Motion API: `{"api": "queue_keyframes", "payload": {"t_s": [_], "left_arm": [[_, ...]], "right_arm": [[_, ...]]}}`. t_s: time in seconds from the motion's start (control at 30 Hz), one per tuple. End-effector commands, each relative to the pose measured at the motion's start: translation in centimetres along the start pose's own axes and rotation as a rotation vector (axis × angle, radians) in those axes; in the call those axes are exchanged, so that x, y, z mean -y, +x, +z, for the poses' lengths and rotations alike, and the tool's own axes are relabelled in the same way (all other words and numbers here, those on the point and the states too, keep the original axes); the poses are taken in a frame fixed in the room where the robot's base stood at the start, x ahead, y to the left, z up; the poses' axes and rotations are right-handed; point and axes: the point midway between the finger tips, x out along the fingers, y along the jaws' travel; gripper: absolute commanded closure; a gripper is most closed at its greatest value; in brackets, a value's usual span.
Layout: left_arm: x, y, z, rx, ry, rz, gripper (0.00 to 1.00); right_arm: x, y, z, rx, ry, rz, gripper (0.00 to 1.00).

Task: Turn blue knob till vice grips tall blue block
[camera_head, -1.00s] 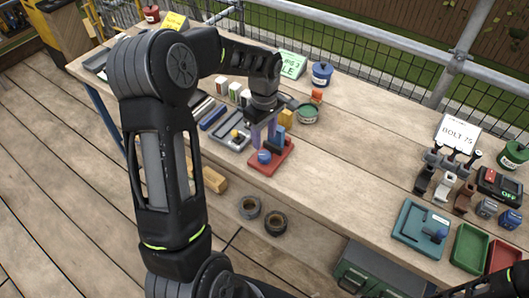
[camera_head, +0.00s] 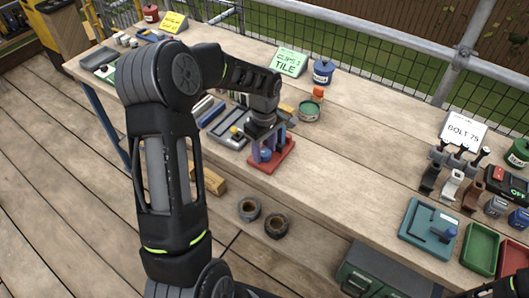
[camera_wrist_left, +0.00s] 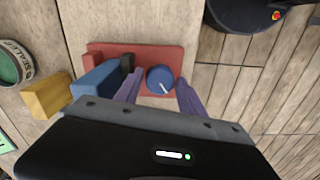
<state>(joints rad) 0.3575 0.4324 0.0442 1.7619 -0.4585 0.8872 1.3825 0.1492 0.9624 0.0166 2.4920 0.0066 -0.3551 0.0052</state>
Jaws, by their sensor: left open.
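The vice has a red base (camera_head: 262,168), which also shows in the left wrist view (camera_wrist_left: 148,92). Its round blue knob (camera_wrist_left: 160,79) has a white mark and faces the wrist camera. My left gripper (camera_wrist_left: 158,84) is open, with one purple finger on each side of the knob; whether they touch it I cannot tell. The tall blue block (camera_wrist_left: 96,79) stands on the vice beside a black jaw (camera_wrist_left: 127,65); any gap between them is unclear. In the head view the gripper (camera_head: 266,147) partly hides the knob (camera_head: 265,155) and block.
A yellow block (camera_wrist_left: 46,96) and a green tin (camera_head: 309,110) stand close to the vice. A grey tray (camera_head: 226,127) lies to its left. A teal plate with a blue part (camera_head: 428,229) lies at the right. The bench between is mostly clear.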

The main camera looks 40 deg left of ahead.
Motion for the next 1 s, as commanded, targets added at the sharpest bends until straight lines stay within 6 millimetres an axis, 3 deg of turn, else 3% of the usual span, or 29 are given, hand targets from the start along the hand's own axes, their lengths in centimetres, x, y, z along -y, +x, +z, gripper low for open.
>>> {"api": "queue_keyframes", "payload": {"t_s": [0.2, 0.77, 1.0], "left_arm": [[-0.01, -0.03, 0.02, 0.0, 0.0, 0.0, 0.53], [-0.01, -0.05, 0.02, 0.0, 0.001, 0.0, 0.98], [-0.02, -0.03, 0.03, 0.0, 0.007, 0.0, 1.0]], "right_arm": [[0.03, -0.05, 0.01, 0.0, 0.0, 0.0, 0.52], [0.01, -0.03, 0.02, 0.0, 0.0, 0.0, 0.52], [-0.01, 0.02, 0.02, 0.001, 0.0, 0.0, 0.52]]}}
